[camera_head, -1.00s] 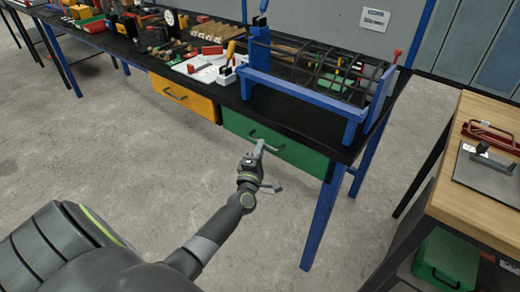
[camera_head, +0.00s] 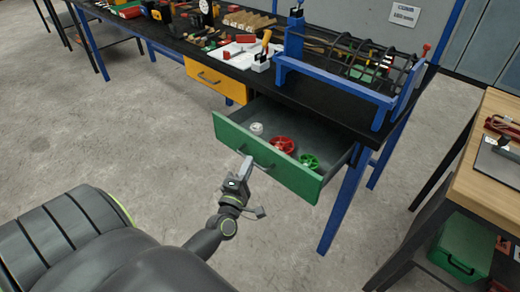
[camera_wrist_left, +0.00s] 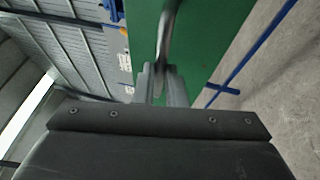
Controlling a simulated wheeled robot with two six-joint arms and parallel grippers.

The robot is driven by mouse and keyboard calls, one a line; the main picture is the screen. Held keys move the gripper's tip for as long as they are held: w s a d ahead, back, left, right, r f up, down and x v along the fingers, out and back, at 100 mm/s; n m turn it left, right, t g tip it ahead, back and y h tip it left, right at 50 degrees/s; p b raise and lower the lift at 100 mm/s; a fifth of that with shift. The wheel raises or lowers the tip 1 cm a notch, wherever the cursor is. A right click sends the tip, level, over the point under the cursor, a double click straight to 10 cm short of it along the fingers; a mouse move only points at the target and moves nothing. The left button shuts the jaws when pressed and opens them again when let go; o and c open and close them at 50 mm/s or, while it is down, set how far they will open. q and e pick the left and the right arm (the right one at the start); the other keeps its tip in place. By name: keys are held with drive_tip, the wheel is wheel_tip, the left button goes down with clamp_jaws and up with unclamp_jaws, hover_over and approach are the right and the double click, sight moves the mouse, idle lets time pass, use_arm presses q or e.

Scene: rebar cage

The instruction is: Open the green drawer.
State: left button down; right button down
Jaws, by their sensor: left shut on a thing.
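The green drawer (camera_head: 293,178) is pulled out from under the black workbench top, and its inside shows. In it lie a red wheel (camera_head: 283,145), a green wheel (camera_head: 309,161) and a small white item (camera_head: 257,128). My left gripper (camera_head: 244,168) is at the dark handle on the drawer's front, shut on it. In the left wrist view the handle (camera_wrist_left: 166,40) runs between the fingers (camera_wrist_left: 162,82) in front of the green drawer front (camera_wrist_left: 205,45). My right gripper is not in view.
A shut yellow drawer (camera_head: 216,82) is to the left under the workbench (camera_head: 335,110). A blue bench leg (camera_head: 342,205) stands right of the open drawer. A wooden table (camera_head: 490,155) with a green case (camera_head: 466,245) below is at the right. The floor before the drawer is clear.

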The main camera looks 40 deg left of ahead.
use_arm(q)
drive_tip(key=s, duration=0.4)
drive_tip(key=shift+s+a+f, duration=0.1)
drive_tip(key=shift+s+a, duration=0.05)
drive_tip(key=shift+s, duration=0.1)
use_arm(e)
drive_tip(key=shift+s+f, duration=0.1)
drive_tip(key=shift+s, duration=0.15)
use_arm(q)
drive_tip(key=c, duration=1.5)
unclamp_jaws()
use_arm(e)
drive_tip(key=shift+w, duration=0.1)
